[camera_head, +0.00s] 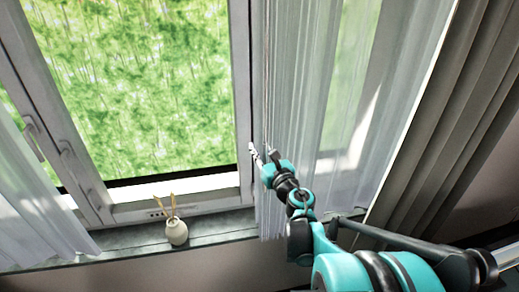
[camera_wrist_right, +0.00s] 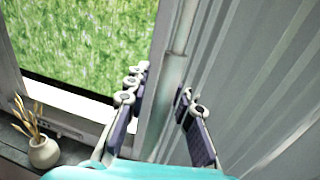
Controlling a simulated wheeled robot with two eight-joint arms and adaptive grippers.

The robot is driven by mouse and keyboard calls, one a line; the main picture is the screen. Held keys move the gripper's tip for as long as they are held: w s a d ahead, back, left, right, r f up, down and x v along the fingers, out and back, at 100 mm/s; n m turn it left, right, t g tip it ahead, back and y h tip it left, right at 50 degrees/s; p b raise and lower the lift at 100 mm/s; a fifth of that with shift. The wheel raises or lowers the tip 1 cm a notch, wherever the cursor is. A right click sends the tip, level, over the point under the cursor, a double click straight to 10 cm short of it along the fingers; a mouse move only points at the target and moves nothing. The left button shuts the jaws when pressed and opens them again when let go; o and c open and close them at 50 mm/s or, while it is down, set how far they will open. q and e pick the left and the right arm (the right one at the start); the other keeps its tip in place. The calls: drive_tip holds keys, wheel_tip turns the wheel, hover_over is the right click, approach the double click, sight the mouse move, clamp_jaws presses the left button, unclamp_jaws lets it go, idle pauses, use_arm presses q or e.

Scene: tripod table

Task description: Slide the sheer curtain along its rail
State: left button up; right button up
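The right sheer curtain (camera_head: 298,75) hangs in white, see-through folds right of the open-looking window bay. Its gathered left edge is by my right gripper (camera_head: 263,155). In the right wrist view the right gripper (camera_wrist_right: 165,84) has its two fingers spread apart. The curtain (camera_wrist_right: 245,75) fills the right side there, and its left edge shows in the gap between the fingers, beside the window frame. I cannot tell whether either finger touches the cloth. Another sheer curtain (camera_head: 32,205) hangs at the far left. The rail is out of view. My left gripper is not in view.
A small pale vase (camera_head: 177,232) with dry stems stands on the grey sill (camera_head: 130,240); it also shows in the wrist view (camera_wrist_right: 44,152). Window frames (camera_head: 242,100) with handles at the left stand behind. A heavy grey-brown drape (camera_head: 440,120) hangs at the right.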

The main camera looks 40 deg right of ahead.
sight(266, 158)
drive_tip(key=v, duration=0.7)
drive_tip(key=shift+s, duration=0.25)
drive_tip(key=shift+a, duration=0.1)
idle(0.4)
